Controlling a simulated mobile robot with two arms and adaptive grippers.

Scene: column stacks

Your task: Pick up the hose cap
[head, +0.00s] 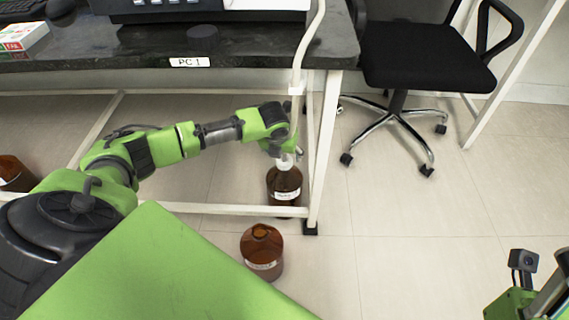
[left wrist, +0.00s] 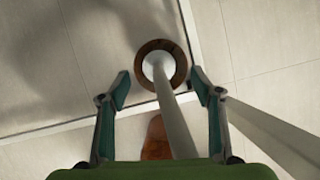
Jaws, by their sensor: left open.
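The white hose cap (head: 285,162) sits on the neck of a brown bottle (head: 285,186) on the floor by the bench leg. A pale hose (head: 303,50) runs up from it past the bench edge. My left gripper (head: 286,150) is at the cap from above and partly hides it. In the left wrist view the fingers (left wrist: 160,87) are open, one on each side of the hose. The cap (left wrist: 153,66) appears just beyond the fingertips, inside the round brown bottle top (left wrist: 178,68). I see no finger touching it.
A second brown bottle (head: 262,252) stands open on the floor in front, and another (head: 14,174) is at the far left. The bench frame's white leg (head: 326,150) is close right of my left gripper. The black bench top (head: 250,45) is above. A black chair (head: 425,55) stands right.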

